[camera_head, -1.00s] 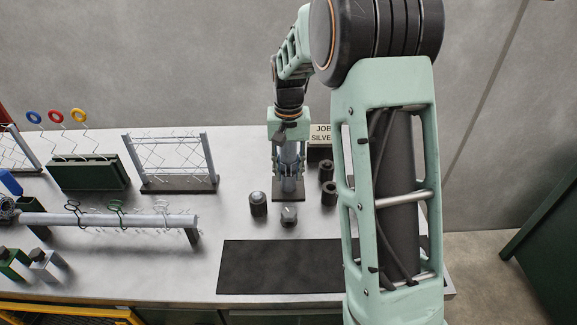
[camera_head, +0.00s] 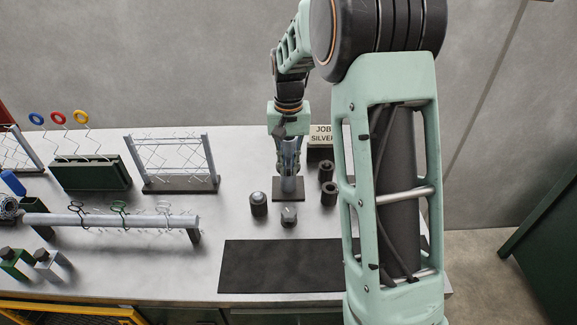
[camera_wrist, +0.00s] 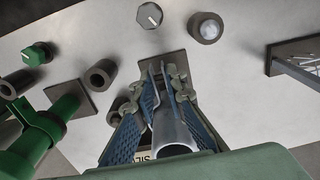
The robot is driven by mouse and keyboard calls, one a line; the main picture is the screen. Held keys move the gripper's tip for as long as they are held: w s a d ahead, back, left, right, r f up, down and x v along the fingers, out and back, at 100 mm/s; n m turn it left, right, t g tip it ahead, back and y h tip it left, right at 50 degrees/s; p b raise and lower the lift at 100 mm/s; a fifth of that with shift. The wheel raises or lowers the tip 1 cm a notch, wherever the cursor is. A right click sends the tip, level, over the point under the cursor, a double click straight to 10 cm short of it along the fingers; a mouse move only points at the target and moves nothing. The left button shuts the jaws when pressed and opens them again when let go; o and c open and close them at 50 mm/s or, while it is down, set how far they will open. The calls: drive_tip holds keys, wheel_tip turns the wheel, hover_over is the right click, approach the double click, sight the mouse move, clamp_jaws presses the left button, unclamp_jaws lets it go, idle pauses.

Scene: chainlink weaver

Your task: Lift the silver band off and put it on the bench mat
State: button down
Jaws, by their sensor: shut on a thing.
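The silver post (camera_head: 289,184) stands upright on a dark square base (camera_head: 279,198) near the middle of the bench. My gripper (camera_head: 289,165) points down over its upper part. In the wrist view my blue-padded fingers (camera_wrist: 166,85) lie on either side of the bright post (camera_wrist: 172,130). The band is too small to make out in the head view. The black bench mat (camera_head: 300,266) lies empty at the bench's front edge.
Several dark cylindrical pieces (camera_head: 258,204) stand around the post's base. A green post (camera_wrist: 62,110) stands close by in the wrist view. A wire-mesh frame (camera_head: 172,163) and a horizontal bar with hooks (camera_head: 110,220) are at left.

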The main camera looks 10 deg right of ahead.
sight(288, 167)
wheel_tip(288, 167, up, 11)
drive_tip(key=p, duration=0.7)
